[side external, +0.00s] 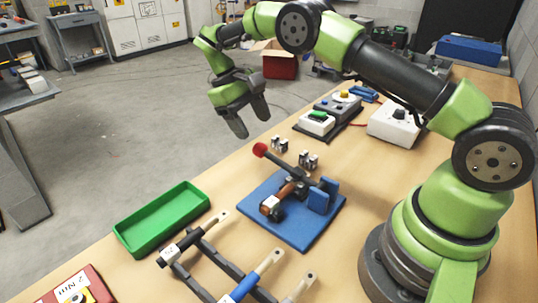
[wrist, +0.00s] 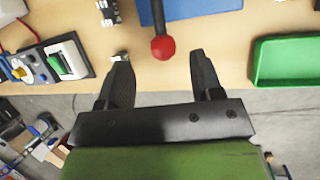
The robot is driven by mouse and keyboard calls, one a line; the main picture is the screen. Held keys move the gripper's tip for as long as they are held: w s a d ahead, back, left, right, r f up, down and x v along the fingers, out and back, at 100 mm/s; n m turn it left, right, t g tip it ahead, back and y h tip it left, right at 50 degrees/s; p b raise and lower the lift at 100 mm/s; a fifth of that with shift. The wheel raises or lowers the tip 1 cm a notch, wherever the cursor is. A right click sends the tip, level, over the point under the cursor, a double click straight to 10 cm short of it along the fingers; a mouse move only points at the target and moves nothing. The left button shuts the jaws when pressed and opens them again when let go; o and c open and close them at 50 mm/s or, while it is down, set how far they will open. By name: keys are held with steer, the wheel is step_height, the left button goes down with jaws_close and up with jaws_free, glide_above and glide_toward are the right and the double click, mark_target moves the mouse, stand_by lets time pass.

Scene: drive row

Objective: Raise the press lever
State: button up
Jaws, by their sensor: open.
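The press lever is a dark rod with a red ball knob (side external: 260,149), reaching out from a small press (side external: 285,200) on a blue base plate (side external: 255,208). The knob points away from my arm's base; the lever's exact tilt is hard to tell. My gripper (side external: 250,121) is open and empty, above and beyond the knob, fingers pointing down, apart from the lever. In the wrist view, the knob (wrist: 162,47) shows between the open fingers (wrist: 160,62), near the tips, with part of the blue base (wrist: 190,9) at the top edge.
A green tray (side external: 121,234) lies left of the press. A rack with several handled tools (side external: 212,268) stands in front. Small metal parts (side external: 308,160), a switch panel (side external: 319,122) and a white box (side external: 394,124) are behind. The table edge runs close below the gripper.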

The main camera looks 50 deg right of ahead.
mark_target(268, 152)
steer(key=x, duration=0.9)
steer(key=shift+s, duration=0.1)
jaws_close()
